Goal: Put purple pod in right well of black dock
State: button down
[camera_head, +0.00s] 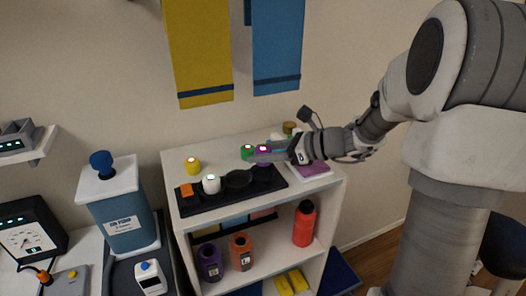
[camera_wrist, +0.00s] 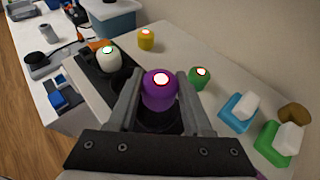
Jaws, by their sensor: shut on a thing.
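In the head view the purple pod (camera_head: 264,150) and my gripper (camera_head: 272,155) are at the right end of the black dock (camera_head: 205,204). Dark round dock parts show around and below the pod in the wrist view; I cannot tell whether it touches the well. A white pod (camera_head: 211,185) stands in the dock further left, with an empty dark well (camera_head: 238,179) beside it.
A green pod (camera_wrist: 200,78) stands close to the right finger. A yellow pod (camera_head: 193,166) stands behind the dock on the white shelf top. Blue and green trays with white blocks (camera_wrist: 240,106) lie to the right in the wrist view.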

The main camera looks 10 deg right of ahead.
aim_at(263, 176)
jog(key=shift+f+b, duration=1.3)
jog(key=shift+f, duration=0.7)
jog(key=shift+s+f, duration=0.1)
jog(key=shift+c, duration=1.2)
grip_release()
jog(key=shift+f, duration=0.1)
jog(key=v, duration=1.7)
jog(key=shift+d+r+p, duration=0.3)
jog(key=shift+r, duration=0.05)
